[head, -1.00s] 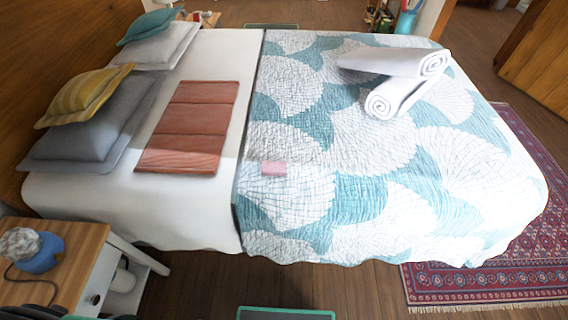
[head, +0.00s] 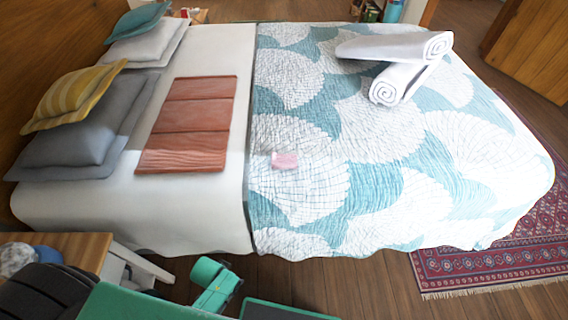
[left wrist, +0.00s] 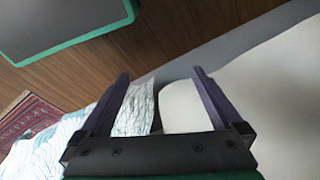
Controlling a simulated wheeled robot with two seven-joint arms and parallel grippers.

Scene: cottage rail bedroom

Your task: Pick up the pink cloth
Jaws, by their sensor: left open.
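The pink cloth (head: 285,160) is a small folded piece lying flat on the teal and white quilt (head: 400,215), near the quilt's left edge in the head view. My left arm comes in at the bottom left of the head view, short of the bed's near side, and its fingers do not show there. In the left wrist view my left gripper (left wrist: 158,85) is open and empty, with its fingers over the bed's edge. The cloth does not show in that view. My right gripper is not in view.
Two rolled white towels (head: 395,47) lie on the quilt's far side. A folded rust-coloured blanket (head: 190,125) and several pillows (head: 80,150) lie on the left. A wooden nightstand (head: 85,245) stands near left. The quilt around the cloth is clear.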

